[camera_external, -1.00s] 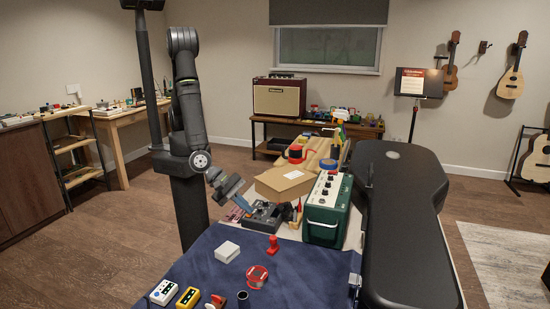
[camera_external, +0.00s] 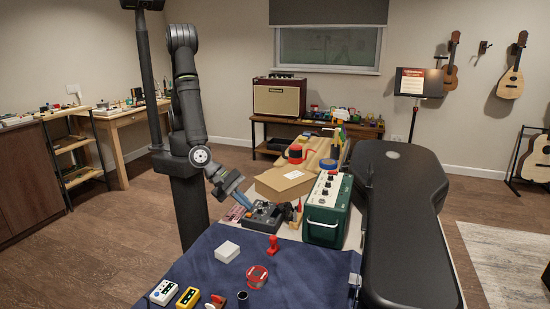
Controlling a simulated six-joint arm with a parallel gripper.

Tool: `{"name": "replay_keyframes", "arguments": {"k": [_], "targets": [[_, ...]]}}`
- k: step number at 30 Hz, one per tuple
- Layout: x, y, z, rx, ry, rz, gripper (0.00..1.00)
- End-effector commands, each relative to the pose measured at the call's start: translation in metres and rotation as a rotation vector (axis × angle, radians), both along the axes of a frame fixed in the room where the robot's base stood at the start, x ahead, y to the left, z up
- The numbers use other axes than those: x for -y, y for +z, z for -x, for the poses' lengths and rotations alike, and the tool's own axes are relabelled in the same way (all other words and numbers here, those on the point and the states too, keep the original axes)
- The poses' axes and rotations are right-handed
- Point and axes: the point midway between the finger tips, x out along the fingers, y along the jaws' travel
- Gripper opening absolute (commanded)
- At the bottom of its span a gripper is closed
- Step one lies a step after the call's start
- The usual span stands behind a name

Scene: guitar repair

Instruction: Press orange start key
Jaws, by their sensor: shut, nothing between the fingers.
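A dark grey device with small controls on top (camera_external: 265,217) lies on the bench, left of the green box. My gripper (camera_external: 246,205) is shut and empty, with its bluish fingers pointing down and right at the left rear edge of this device. I cannot tell whether the fingertips touch it or hover just over it. An orange start key cannot be made out at this size; the fingers may hide part of the device's top.
A green box with knobs and a handle (camera_external: 323,228) stands right of the device, and a cardboard box (camera_external: 284,182) lies behind it. A white box (camera_external: 228,251) and a red stamp-like object (camera_external: 273,244) are in front. A black guitar case (camera_external: 405,230) fills the right side.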

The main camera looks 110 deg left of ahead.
Motion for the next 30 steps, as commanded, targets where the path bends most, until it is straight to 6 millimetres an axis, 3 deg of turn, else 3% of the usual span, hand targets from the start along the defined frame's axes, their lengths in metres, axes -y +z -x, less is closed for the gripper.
{"name": "replay_keyframes", "arguments": {"k": [5, 18, 30], "targets": [[0.000, 0.003, 0.000, 0.001, -0.001, 0.000, 0.00], [0.000, 0.045, 0.000, 0.002, 0.000, 0.001, 0.00], [0.000, 0.050, 0.000, 0.000, -0.001, -0.001, 0.00]]}}
